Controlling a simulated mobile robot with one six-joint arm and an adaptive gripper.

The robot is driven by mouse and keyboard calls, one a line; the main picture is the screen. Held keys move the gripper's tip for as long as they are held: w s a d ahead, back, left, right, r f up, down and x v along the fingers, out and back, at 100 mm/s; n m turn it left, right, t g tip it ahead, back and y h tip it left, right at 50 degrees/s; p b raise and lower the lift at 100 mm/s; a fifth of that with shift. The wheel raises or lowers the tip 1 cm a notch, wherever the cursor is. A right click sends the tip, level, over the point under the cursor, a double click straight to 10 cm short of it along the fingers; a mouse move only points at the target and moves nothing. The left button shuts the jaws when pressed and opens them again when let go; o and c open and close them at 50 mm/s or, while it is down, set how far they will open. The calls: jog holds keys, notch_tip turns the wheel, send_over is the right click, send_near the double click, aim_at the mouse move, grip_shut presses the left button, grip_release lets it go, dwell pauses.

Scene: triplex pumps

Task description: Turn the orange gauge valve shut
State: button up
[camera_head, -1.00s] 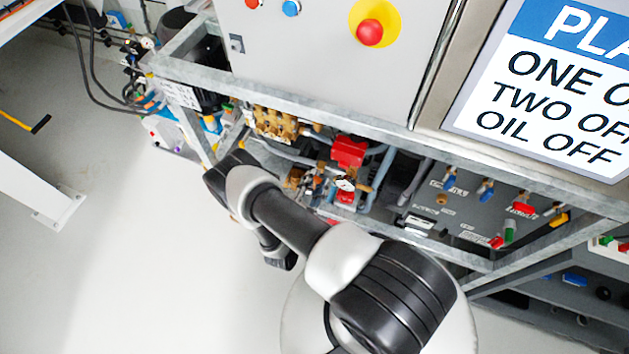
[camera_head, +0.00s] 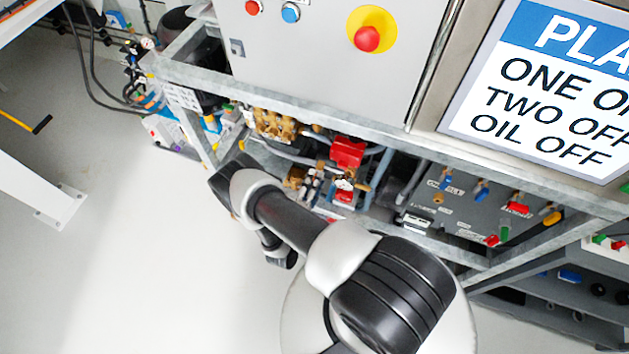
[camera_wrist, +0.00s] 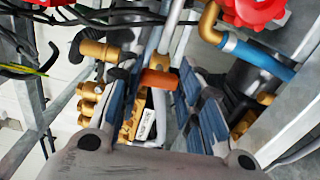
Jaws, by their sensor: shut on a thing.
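The orange gauge valve handle (camera_wrist: 158,79) shows in the wrist view as a short orange bar between the two blue-padded fingers. My gripper (camera_wrist: 155,84) is shut on it, one finger on each side. The valve's stem and body are partly hidden by the fingers, so I cannot tell how far the handle is turned. In the head view my arm reaches toward the lower pump frame, and the gripper and the handle are hidden there.
Brass fittings (camera_wrist: 97,47), a blue-sleeved pipe (camera_wrist: 255,55) and red parts (camera_wrist: 250,10) crowd around the gripper. A galvanised frame rail (camera_head: 300,108) runs above the arm under a grey cabinet (camera_head: 310,60). Floor (camera_head: 130,260) at left is clear.

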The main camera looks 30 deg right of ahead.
jog(key=shift+m, duration=0.5)
jog(key=o, duration=1.1)
jog(key=shift+c, duration=0.2)
jog(key=v, duration=1.2)
